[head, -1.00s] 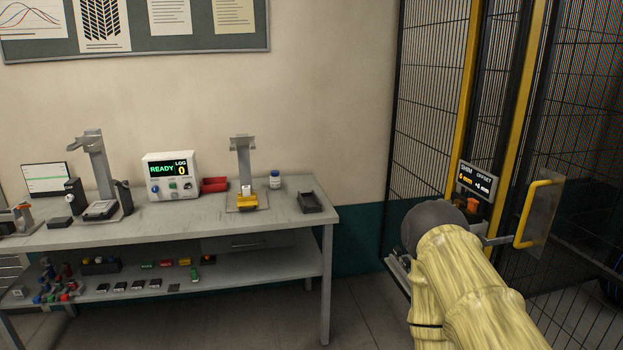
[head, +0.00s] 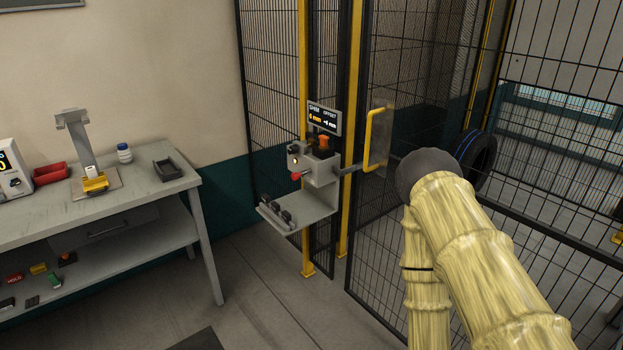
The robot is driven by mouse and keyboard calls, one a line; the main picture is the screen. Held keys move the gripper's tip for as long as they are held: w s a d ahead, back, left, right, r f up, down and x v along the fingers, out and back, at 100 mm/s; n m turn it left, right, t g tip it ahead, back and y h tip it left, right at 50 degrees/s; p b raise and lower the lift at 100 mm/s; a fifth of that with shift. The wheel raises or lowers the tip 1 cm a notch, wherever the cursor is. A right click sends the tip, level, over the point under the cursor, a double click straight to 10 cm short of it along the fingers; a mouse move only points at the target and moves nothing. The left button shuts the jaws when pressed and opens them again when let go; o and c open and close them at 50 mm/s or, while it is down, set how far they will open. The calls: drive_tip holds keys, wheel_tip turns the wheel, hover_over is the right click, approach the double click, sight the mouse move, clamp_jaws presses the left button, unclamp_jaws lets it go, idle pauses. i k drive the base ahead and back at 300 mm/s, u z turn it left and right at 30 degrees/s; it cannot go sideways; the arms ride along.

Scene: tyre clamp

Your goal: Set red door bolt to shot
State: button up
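A grey lock box (head: 318,165) is mounted on the yellow-framed fence beside the mesh door. A small red knob (head: 296,176) sits on its front left side; it may belong to the red door bolt. At this size I cannot tell whether the bolt is shot or drawn. My arm, in a pale yellow sleeve, crosses the lower right, to the right of the box and apart from it in the picture. My gripper is not visible.
A grey shelf (head: 305,208) juts out below. A workbench (head: 140,200) stands at left, with open floor between it and the fence. A tyre (head: 480,160) is behind the mesh.

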sight(295, 177)
drive_tip(key=u, duration=0.05)
drive_tip(key=k, duration=0.55)
drive_tip(key=z, duration=0.25)
drive_tip(key=i, duration=0.55)
drive_tip(key=u, duration=0.5)
drive_tip(key=i, duration=0.85)
drive_tip(key=u, duration=0.7)
